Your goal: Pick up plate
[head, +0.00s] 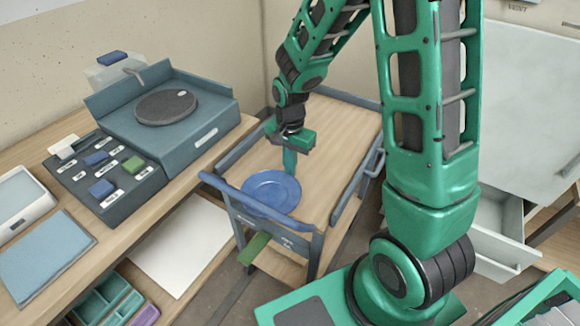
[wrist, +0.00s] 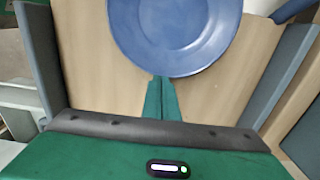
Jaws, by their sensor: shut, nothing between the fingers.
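A round blue plate (head: 271,191) lies on the wooden top of a small cart, near the cart's front handle. In the wrist view the plate (wrist: 175,35) fills the upper middle, and its top edge is cut off. My gripper (head: 290,172) points down at the plate's far rim in the head view. In the wrist view my gripper (wrist: 161,80) has its two green fingers together, with the tips at the plate's rim. Nothing shows between them. I cannot tell whether the tips touch the plate.
The cart top (head: 330,140) has grey-blue raised side rails and a front handle (head: 240,188). The rest of its top is bare. A bench at left holds a blue-grey wheel unit (head: 166,107) and a panel of coloured blocks (head: 104,172). A pale cabinet with an open drawer (head: 497,225) stands at right.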

